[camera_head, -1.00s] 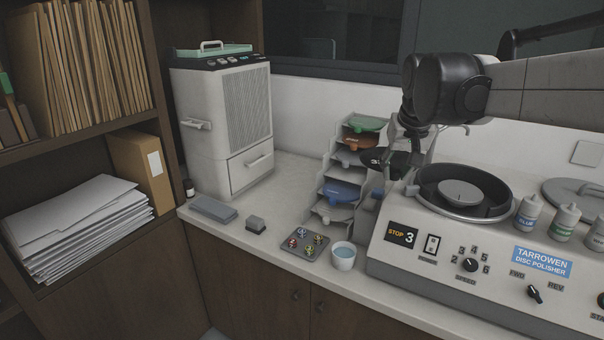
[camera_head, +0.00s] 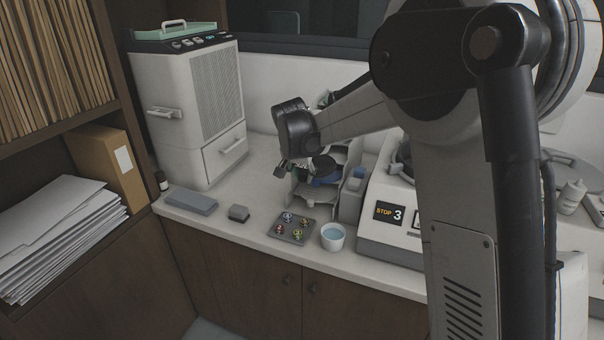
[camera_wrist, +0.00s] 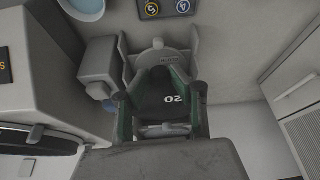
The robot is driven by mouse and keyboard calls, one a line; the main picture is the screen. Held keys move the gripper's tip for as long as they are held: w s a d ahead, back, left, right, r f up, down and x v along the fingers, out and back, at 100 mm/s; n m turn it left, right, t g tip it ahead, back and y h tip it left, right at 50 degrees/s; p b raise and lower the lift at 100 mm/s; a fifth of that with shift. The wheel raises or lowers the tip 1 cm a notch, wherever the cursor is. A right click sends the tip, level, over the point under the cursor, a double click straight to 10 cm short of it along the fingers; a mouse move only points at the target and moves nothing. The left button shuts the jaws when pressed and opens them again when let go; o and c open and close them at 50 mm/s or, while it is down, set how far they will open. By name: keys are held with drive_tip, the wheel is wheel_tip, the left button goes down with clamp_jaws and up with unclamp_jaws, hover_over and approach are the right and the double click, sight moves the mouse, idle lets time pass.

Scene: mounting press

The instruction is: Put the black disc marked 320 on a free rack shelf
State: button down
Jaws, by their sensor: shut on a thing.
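The black disc (camera_wrist: 165,98) is held between the two fingers of my gripper (camera_wrist: 162,114). Part of its marking, "20", shows in the wrist view; the rest is hidden. In the head view my gripper (camera_head: 305,168) is at the rack (camera_head: 322,208), with the black disc (camera_head: 324,164) at the rack's upper part. A blue disc (camera_head: 326,181) lies on a shelf below, and a grey piece shows on the lowest shelf. My arm covers the upper shelves, so I cannot tell which are free or whether the black disc touches one.
A grey box (camera_head: 352,198) and the disc polisher (camera_head: 388,230) stand right of the rack. A cup of water (camera_head: 333,237) and a tray with small coloured parts (camera_head: 291,228) are in front.

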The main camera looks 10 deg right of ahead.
sight(320, 157)
drive_tip(key=shift+w+d+f+b, duration=0.25)
drive_tip(key=shift+w+d+f, duration=0.3)
drive_tip(key=shift+w+f, duration=0.3)
drive_tip(key=shift+w+d+f+b, duration=0.2)
drive_tip(key=shift+w+d+f, duration=0.4)
drive_tip(key=shift+w, duration=0.4)
drive_tip(key=shift+w+d+p, duration=0.5)
drive_tip(key=shift+w+d, duration=0.5)
drive_tip(key=shift+w, duration=0.7)
drive_tip(key=shift+w+d+p, duration=0.5)
drive_tip(key=shift+w+d, duration=0.45)
drive_tip(key=shift+w, duration=0.8)
drive_tip(key=shift+w+d+p, duration=0.5)
drive_tip(key=shift+w+d, duration=0.5)
drive_tip(key=shift+w, duration=0.7)
drive_tip(key=shift+w+d+f, duration=0.1)
drive_tip(key=shift+w+f, duration=0.05)
drive_tip(key=shift+w, duration=0.05)
drive_tip(key=shift+w+f+b, duration=0.1)
drive_tip(key=shift+f+b, duration=0.55)
drive_tip(key=shift+b, duration=0.4)
drive_tip(key=c, duration=1.4)
unclamp_jaws()
drive_tip(key=shift+c, duration=0.2)
